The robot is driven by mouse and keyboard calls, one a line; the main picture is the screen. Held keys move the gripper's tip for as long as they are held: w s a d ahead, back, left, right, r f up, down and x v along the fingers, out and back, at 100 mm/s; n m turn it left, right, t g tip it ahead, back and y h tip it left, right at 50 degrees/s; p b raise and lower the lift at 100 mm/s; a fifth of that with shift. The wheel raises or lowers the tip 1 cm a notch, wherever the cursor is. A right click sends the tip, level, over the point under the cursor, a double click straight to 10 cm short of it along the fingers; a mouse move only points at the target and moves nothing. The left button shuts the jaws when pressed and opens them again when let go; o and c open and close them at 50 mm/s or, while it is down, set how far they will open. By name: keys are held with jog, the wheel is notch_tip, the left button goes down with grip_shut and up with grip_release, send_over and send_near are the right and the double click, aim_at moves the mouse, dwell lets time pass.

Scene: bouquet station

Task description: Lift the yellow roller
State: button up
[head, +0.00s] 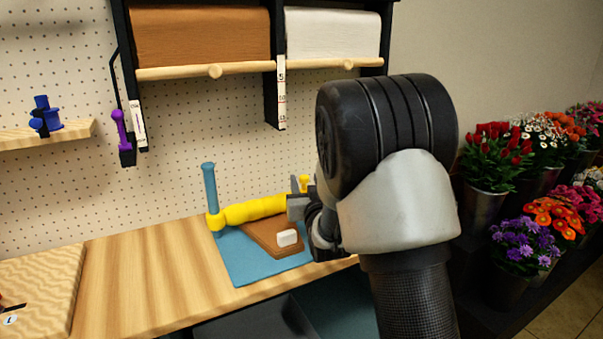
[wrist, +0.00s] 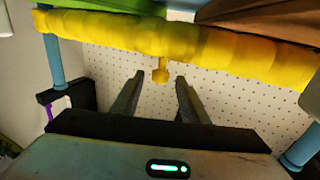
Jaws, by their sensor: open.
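The yellow roller (head: 255,209) lies level above the counter, its left end by a blue post (head: 209,185). A small yellow knob (head: 304,183) shows near its right part; my gripper and arm hide the right end. In the wrist view the roller (wrist: 220,45) spans the top of the picture, with the knob (wrist: 160,72) sticking out of its middle. My gripper (wrist: 160,80) is open, its two fingers pointing toward the roller with the knob between their tips. The head view shows my gripper (head: 297,205) at the roller's right part. Contact cannot be told.
A blue mat (head: 237,262) on the wooden counter (head: 150,285) carries a brown board (head: 262,238) and a white block (head: 287,238). Paper rolls (head: 200,38) hang above on the pegboard. Flower buckets (head: 488,200) stand at right.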

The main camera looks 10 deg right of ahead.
jog(key=w, duration=0.7)
grip_shut()
